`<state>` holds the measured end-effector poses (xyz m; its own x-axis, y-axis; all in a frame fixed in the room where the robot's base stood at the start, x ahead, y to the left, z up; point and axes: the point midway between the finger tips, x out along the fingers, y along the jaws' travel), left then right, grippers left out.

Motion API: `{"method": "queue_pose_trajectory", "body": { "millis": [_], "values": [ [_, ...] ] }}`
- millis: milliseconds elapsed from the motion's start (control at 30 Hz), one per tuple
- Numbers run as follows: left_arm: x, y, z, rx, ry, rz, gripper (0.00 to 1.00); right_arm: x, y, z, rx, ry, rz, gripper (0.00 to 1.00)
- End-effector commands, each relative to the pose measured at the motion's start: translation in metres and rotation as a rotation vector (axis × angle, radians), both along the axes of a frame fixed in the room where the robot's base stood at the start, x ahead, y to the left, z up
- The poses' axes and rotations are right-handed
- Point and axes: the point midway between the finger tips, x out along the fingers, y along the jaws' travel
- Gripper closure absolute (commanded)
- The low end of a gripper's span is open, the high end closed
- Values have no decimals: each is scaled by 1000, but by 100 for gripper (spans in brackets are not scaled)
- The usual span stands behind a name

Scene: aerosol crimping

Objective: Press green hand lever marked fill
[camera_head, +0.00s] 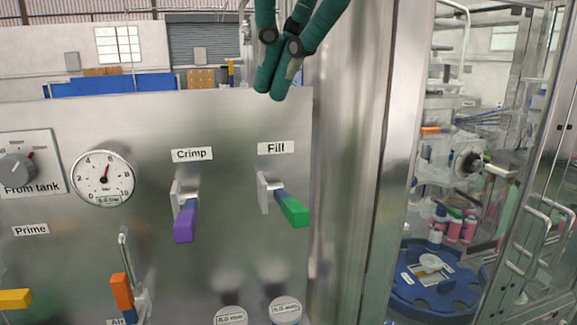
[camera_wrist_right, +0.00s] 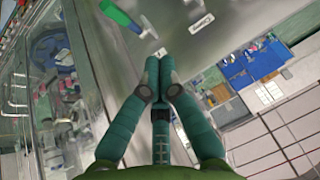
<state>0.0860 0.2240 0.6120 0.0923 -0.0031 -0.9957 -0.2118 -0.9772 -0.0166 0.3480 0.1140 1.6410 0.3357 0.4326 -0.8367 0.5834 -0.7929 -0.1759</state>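The green hand lever (camera_head: 293,211) sticks out from the metal panel (camera_head: 110,215) under the label marked Fill (camera_head: 276,148). It angles down to the right from a blue shank and a white mount. My right gripper (camera_head: 277,92) comes in from the top, above the label and at the panel's upper edge, apart from the lever. Its fingertips are together with nothing visible between them. In the right wrist view the gripper (camera_wrist_right: 159,62) points up the picture, and the green lever (camera_wrist_right: 118,14) shows at the top left, clear of the fingertips. My left gripper is not in view.
A purple lever (camera_head: 184,222) marked Crimp sits left of the green one. A pressure gauge (camera_head: 103,178), an orange lever (camera_head: 121,291), a yellow handle (camera_head: 15,299) and round knobs are on the panel. A glass-walled machine with a blue rotary table (camera_head: 436,285) stands right.

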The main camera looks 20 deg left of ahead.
Motion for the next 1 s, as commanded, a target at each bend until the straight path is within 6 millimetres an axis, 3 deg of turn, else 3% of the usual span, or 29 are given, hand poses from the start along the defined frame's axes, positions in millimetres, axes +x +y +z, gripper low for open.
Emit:
{"method": "queue_pose_trajectory", "body": {
  "millis": [200,600,767,1000],
  "values": [
    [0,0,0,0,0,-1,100,-7,-24,17,-126,-112,-40,100],
    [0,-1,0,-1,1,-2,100,-7,-26,18,-135,-119,-43,100],
    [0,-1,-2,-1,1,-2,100,0,-22,5,-137,-118,-42,100],
    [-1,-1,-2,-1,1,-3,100,22,-8,-34,-136,-116,-40,100]
  ]
}}
